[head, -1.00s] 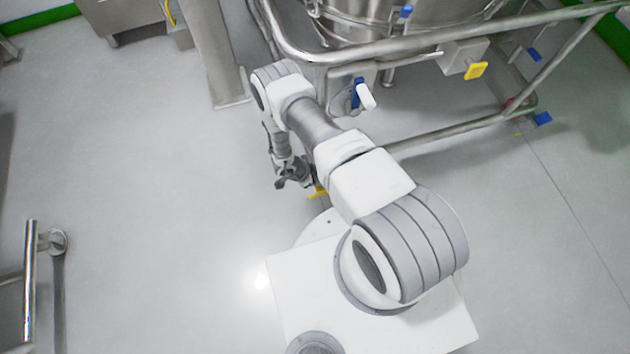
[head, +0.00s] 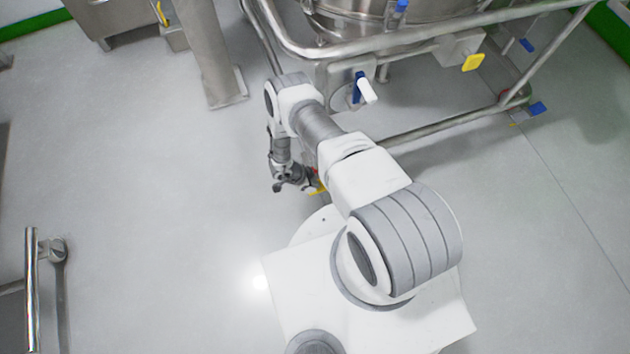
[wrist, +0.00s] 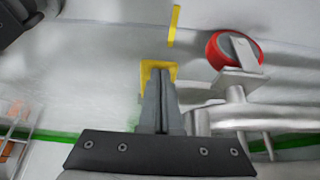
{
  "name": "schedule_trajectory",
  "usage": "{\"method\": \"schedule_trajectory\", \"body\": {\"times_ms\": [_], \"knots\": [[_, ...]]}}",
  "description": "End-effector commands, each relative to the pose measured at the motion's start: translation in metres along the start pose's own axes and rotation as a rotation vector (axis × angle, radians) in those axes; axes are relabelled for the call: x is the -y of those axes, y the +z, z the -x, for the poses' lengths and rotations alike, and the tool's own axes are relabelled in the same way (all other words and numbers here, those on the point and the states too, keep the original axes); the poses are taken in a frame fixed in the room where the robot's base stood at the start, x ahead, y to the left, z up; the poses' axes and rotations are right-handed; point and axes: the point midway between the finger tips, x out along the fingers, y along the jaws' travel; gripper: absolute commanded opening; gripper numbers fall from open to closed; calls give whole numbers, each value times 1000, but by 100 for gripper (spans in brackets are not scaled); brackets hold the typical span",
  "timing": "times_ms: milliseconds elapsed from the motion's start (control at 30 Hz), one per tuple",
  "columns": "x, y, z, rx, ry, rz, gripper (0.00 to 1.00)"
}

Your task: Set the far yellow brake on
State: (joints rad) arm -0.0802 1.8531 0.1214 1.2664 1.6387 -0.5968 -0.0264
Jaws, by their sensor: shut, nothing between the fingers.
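In the wrist view, my gripper (wrist: 162,105) is shut and empty. Its fingertips overlap a yellow plate (wrist: 158,66), part of which is hidden behind them; I cannot tell whether they touch. A yellow strip (wrist: 174,25) stands beyond it, left of a caster with a red wheel (wrist: 222,50). In the head view, my gripper (head: 279,188) is low near the floor, just left of a yellow tab (head: 317,188) partly hidden by my arm. A small yellow spot (head: 513,124) shows at the frame's far right corner. I cannot tell which yellow part is the far brake.
A steel tubular frame (head: 440,129) carries a round vessel (head: 365,15). On it are a blue-and-white handle (head: 362,88) and a yellow handle (head: 472,62). A steel post (head: 215,60) stands left. Floor left of my gripper is clear.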

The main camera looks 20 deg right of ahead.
Motion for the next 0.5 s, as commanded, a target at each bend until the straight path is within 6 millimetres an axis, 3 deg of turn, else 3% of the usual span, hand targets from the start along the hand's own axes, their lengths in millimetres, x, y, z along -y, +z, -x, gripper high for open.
{"method": "schedule_trajectory", "body": {"times_ms": [500], "knots": [[1,3,-5,4,-2,0,0]]}}
